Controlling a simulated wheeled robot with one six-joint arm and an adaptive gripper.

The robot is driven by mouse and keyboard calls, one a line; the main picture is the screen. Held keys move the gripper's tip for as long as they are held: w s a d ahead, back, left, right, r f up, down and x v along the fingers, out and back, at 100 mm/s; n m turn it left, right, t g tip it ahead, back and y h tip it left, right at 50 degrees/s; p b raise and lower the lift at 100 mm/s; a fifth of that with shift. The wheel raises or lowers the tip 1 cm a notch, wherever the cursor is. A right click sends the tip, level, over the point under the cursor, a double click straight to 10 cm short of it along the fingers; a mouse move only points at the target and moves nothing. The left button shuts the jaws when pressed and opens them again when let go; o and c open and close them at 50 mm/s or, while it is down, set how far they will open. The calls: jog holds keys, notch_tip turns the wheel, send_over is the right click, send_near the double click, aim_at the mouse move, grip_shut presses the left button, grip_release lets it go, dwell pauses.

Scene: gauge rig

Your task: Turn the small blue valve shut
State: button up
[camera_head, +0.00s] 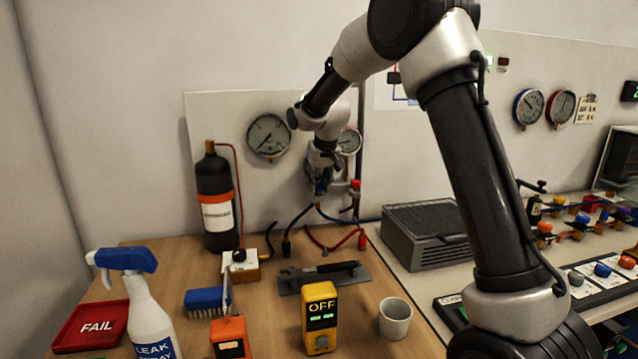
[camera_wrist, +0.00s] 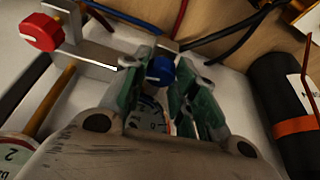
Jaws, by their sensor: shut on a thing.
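The small blue valve (camera_wrist: 160,70) shows as a round blue knob on a metal block in the wrist view. My gripper (camera_wrist: 165,80) has its two green-padded fingers on either side of the knob and is shut on it. In the head view my gripper (camera_head: 322,180) reaches the rig on the white back panel (camera_head: 222,110), and the knob is mostly hidden there behind the fingers. A red knob (camera_wrist: 41,32) sits on the same metal fitting, to the left in the wrist view.
Gauges (camera_head: 268,136) hang on the panel by my arm. A black cylinder (camera_head: 215,200) stands at left. Hoses run below. The bench holds a spray bottle (camera_head: 148,310), a yellow OFF box (camera_head: 320,317), a white cup (camera_head: 395,318) and a red FAIL tray (camera_head: 62,345).

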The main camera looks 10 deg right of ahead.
jog(key=m+h, duration=0.1)
jog(key=m, duration=0.2)
dwell(0.4)
jog(key=o, duration=1)
jog(key=shift+o, duration=0.2)
jog(key=shift+r, duration=0.15)
jog(key=v, duration=1.1)
jog(key=shift+s+a+r, duration=0.15)
jog(key=shift+s+r, duration=0.1)
jog(key=shift+r, duration=0.05)
